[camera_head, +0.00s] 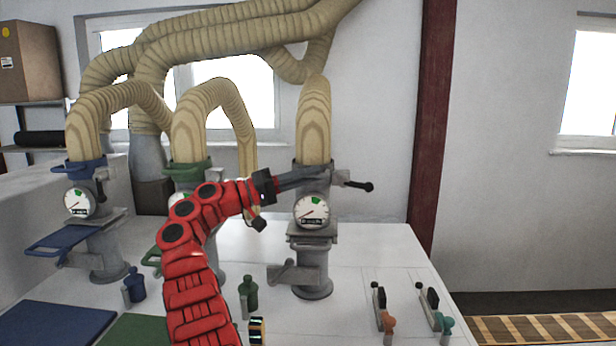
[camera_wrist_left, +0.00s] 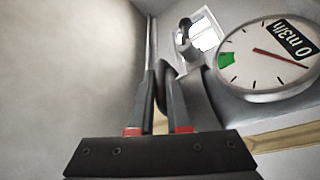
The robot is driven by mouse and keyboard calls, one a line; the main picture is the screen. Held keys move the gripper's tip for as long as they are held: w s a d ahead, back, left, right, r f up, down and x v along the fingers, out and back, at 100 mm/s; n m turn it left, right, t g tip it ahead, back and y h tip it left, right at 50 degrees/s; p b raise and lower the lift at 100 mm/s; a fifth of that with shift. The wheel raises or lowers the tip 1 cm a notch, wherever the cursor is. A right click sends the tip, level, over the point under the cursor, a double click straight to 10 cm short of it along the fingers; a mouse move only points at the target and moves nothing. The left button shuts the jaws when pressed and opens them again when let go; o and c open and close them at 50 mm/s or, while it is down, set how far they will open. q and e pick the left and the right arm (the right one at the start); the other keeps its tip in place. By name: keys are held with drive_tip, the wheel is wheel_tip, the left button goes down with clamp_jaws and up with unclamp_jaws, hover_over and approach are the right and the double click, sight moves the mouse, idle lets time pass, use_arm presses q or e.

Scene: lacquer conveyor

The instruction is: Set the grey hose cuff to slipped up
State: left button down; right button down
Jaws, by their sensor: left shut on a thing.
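The grey hose cuff (camera_head: 299,164) sits round the foot of the right-hand beige hose (camera_head: 314,120), on top of the grey standpipe (camera_head: 313,245). My left gripper (camera_head: 318,174) reaches in from the left at cuff height, in front of the cuff, and hides much of it. In the left wrist view the fingers (camera_wrist_left: 163,85) are close together with a dark part between them, which I take to be the cuff's handle. A round gauge (camera_head: 311,211) is just below; it also shows in the left wrist view (camera_wrist_left: 268,55). My right gripper is not in view.
A lever with a black knob (camera_head: 366,187) sticks out right of the grey standpipe. Blue (camera_head: 86,168) and green (camera_head: 188,168) cuffs stand to the left. Small levers (camera_head: 384,310) stand at the front right of the white table (camera_head: 365,250). A dark red post (camera_head: 433,120) rises behind.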

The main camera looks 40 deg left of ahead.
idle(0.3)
use_arm(q)
drive_tip(key=shift+r+b, duration=0.3)
wheel_tip(320, 180, up, 3)
drive_tip(key=shift+b, duration=0.55)
drive_tip(key=shift+r, duration=0.45)
drive_tip(key=c, duration=0.9)
unclamp_jaws()
drive_tip(key=shift+d, duration=0.1)
drive_tip(key=shift+f, duration=0.1)
